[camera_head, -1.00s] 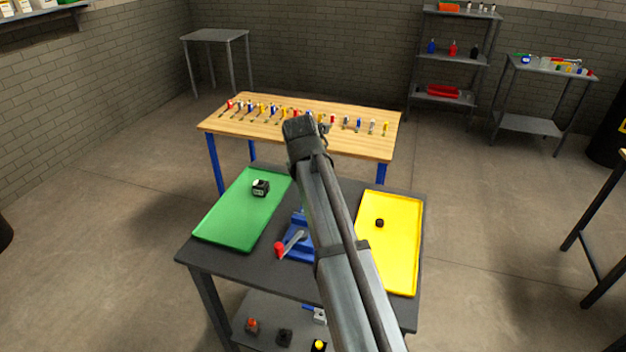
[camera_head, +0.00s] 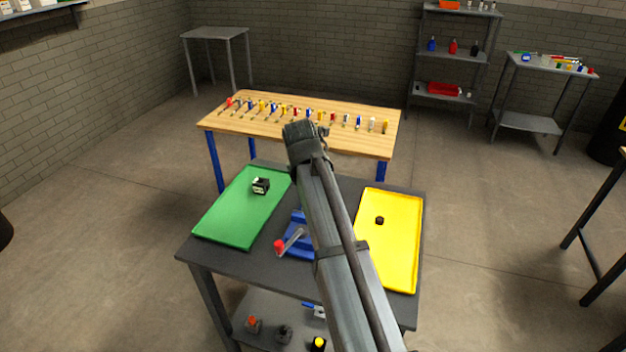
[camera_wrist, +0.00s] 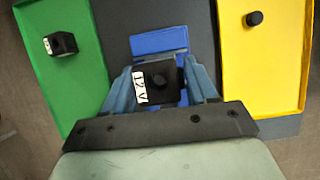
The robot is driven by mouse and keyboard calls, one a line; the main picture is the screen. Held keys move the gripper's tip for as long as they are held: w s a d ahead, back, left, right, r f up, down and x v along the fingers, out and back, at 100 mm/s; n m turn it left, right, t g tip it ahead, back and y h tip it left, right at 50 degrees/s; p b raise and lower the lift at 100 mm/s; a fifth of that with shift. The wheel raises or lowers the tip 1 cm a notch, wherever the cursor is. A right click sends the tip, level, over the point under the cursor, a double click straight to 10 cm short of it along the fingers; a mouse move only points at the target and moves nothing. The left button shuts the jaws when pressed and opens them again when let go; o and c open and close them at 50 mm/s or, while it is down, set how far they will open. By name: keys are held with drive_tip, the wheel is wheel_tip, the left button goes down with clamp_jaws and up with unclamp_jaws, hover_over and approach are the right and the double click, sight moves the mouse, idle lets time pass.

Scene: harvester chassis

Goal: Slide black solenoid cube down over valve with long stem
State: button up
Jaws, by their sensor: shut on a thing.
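In the wrist view, my gripper (camera_wrist: 164,85) is shut on a black solenoid cube (camera_wrist: 157,73). The cube has a white "12V" label on one side and a dark round hole in its top. It is above the blue vise (camera_wrist: 158,41) on the table's middle. The valve with the long stem does not show; the cube and gripper cover the space below, so I cannot tell whether the cube is around the stem. In the head view my arm hides the gripper and part of the vise (camera_head: 296,245).
A green tray (camera_head: 232,222) on the left holds another black labelled cube (camera_head: 261,186). A yellow tray (camera_head: 393,255) on the right holds a small black round part (camera_head: 379,221). The vise handle with its red knob (camera_head: 279,245) sticks out to the front left.

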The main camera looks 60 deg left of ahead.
drive_tip(key=shift+f, duration=2.15)
idle(1.0)
drive_tip(key=o, duration=1.2)
drive_tip(key=shift+o, duration=0.2)
drive_tip(key=v, duration=1.3)
drive_tip(key=shift+r, duration=0.35)
drive_tip(key=shift+s+d, duration=0.1)
drive_tip(key=shift+s, duration=0.05)
